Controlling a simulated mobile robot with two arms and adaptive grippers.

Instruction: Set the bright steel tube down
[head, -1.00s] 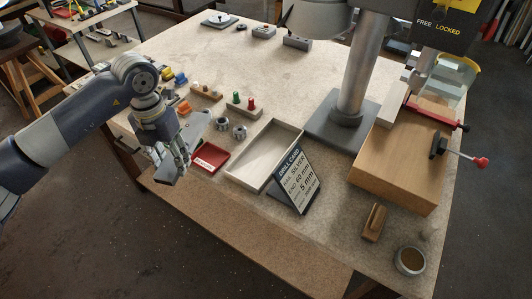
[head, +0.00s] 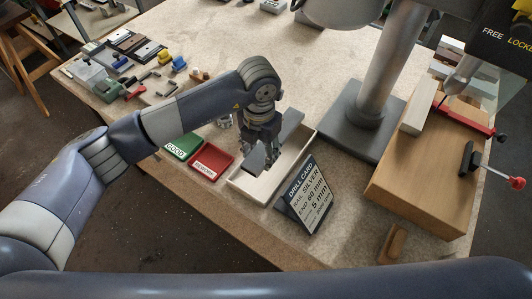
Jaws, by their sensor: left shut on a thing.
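My left gripper (head: 267,155) is over the long pale tray (head: 243,187) on the bench. It is shut on a long grey metal piece, the steel tube (head: 290,124), which shows beyond the fingers as a straight grey bar. The tube lies roughly along the tray's length, over or inside it; I cannot tell whether it touches the tray floor. The gripper and wrist hide its middle. My right gripper is not in view.
A drill card (head: 307,196) stands at the tray's right. A red tray (head: 211,160) and a green tray (head: 184,145) sit to its left. The drill column's base (head: 350,138) and a wooden block (head: 420,190) are further right. The bench's back middle is clear.

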